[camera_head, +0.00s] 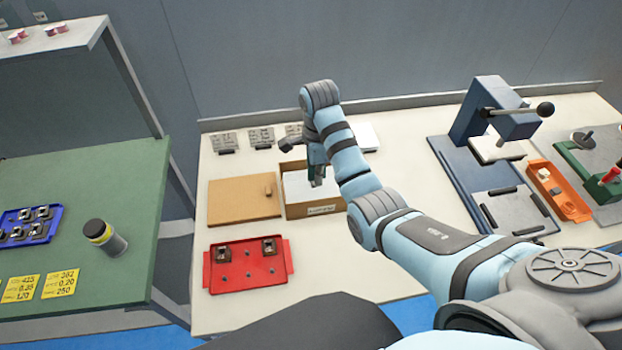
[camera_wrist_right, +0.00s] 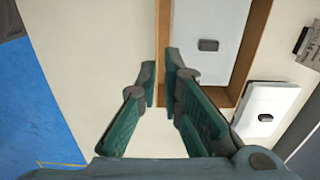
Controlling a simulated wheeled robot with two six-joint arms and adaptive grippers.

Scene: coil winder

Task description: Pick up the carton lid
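The carton lid (camera_head: 240,200) is most likely the flat brown board with a small brown knob near its right edge. It lies on the pale table, left of the open carton (camera_head: 313,211). My right gripper (camera_head: 318,178) hangs over the carton, to the right of the lid. In the right wrist view my right gripper (camera_wrist_right: 160,75) has a narrow gap between its fingertips, with nothing visibly held. The carton wall (camera_wrist_right: 164,30) shows beyond the gap; I cannot tell whether they touch. The lid does not show in the wrist view. My left gripper is not in view.
A white card with a dark pad (camera_wrist_right: 207,20) lies in the carton; another white piece (camera_head: 365,136) lies behind it. A red tray (camera_head: 247,282) lies in front of the lid. Grey parts (camera_head: 222,140) line the back. A blue press (camera_head: 490,110) stands right.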

